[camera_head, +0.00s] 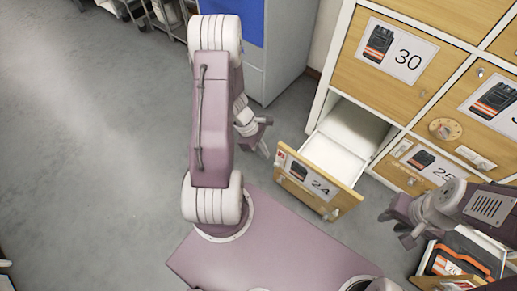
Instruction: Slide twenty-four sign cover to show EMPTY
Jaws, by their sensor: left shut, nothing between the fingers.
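The drawer marked 24 (335,197) is pulled out from the cabinet, and its pale inside shows no contents in the visible part. Its wooden front carries a picture label with the number 24 (310,181). A small sign with a red patch (281,156) sits at the upper left of that front; its wording and the cover's exact position are too small to read. My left gripper (264,139) is shut and empty, just left of the sign, with no clear contact. My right gripper (396,226) is right of the drawer front; its finger opening is unclear.
Drawer 30 (386,52) is above and drawer 25 (418,167) is to the right, both closed. An open lower drawer holding an orange and black item (457,262) is below my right arm. A grey and blue cabinet (280,45) stands behind.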

